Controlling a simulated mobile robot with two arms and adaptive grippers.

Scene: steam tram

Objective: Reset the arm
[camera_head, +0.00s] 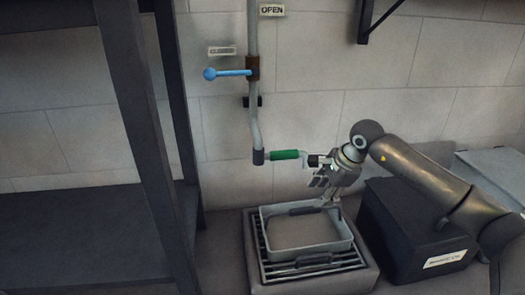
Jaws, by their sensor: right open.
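My right gripper (321,171) is at the end of the grey arm that comes in from the right. It is open and sits just right of a green handle (285,155) at the low end of a wall pipe. Whether it touches that handle I cannot tell. The gripper is above the back right rim of a metal tray. My left arm and gripper are not in view.
The metal tray (262,222) stands on a slatted base. A dark labelled box (405,235) stands right of it. A blue-handled valve (228,73) is on the pipe (254,125), under an OPEN sign (272,10). A dark shelf frame (140,110) fills the left.

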